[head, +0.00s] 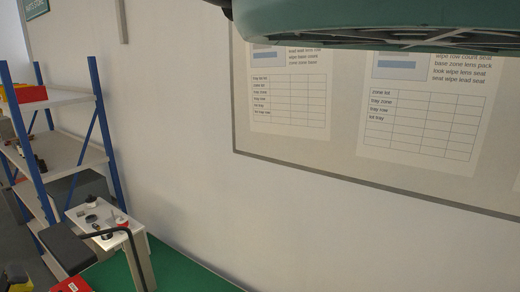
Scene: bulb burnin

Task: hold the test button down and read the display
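I cannot make out a test button or a display in the head view. My gripper is not in view.
A blue-posted shelf (103,115) with a red bin (31,93) stands at the left. A pale wall (190,110) carries a board with printed sheets (290,100). Green floor (185,268) shows below. A large teal body (300,15) blocks the top right.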

